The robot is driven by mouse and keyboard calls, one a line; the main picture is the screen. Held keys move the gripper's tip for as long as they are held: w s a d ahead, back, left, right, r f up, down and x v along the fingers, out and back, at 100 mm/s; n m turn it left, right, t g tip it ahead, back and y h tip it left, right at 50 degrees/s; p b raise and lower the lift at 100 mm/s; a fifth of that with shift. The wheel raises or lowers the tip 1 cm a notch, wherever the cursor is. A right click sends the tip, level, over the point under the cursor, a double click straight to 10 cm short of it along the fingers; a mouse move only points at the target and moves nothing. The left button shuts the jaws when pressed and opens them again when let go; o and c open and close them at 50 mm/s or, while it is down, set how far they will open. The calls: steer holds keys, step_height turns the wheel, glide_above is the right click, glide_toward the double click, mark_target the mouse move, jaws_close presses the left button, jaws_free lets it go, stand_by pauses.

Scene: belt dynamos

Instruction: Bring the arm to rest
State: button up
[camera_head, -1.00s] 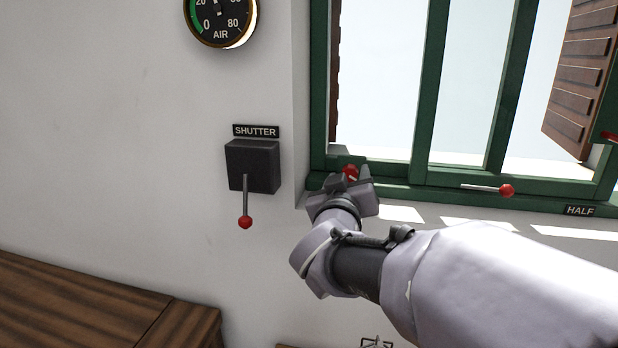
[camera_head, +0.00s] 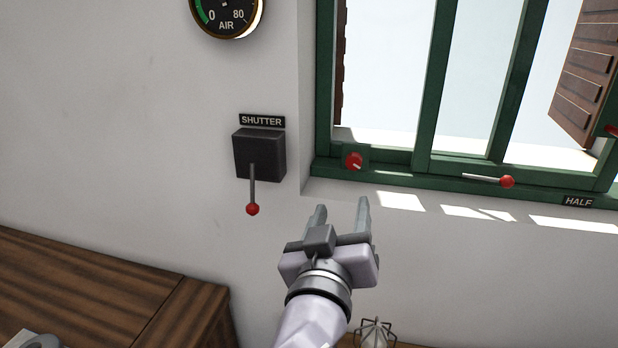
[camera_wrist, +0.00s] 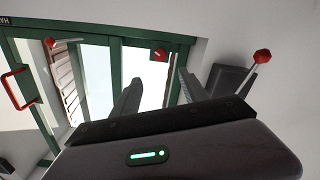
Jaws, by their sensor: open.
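My gripper (camera_head: 341,208) is open and empty in the head view, its two fingers pointing up toward the wall below the window. It is apart from the red knob (camera_head: 353,161) on the green window frame, which is above it. In the wrist view my gripper (camera_wrist: 154,88) shows two spread fingers with nothing between them. The red knob (camera_wrist: 159,54) appears beyond the fingertips there. My forearm is mostly out of the head view below.
The black SHUTTER box (camera_head: 259,156) has a lever with a red ball (camera_head: 252,209), left of my gripper. A window handle (camera_head: 507,182) is at right. A wooden surface (camera_head: 90,290) fills the lower left. A wire-caged object (camera_head: 375,334) is below my gripper.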

steer(key=shift+s, duration=0.3)
steer(key=s+a+f+m+g+y, duration=0.1)
steer(key=s+a+f+g+y, duration=0.4)
steer(key=y, duration=0.4)
steer(key=s+d+f+m+g+h, duration=0.1)
steer(key=s+d+f+m+g, duration=0.2)
steer(key=s+d+f+g, duration=0.3)
steer(key=s+d+f, duration=0.1)
steer(key=s+f, duration=0.1)
steer(key=s, duration=0.3)
steer(key=shift+f+m, duration=0.4)
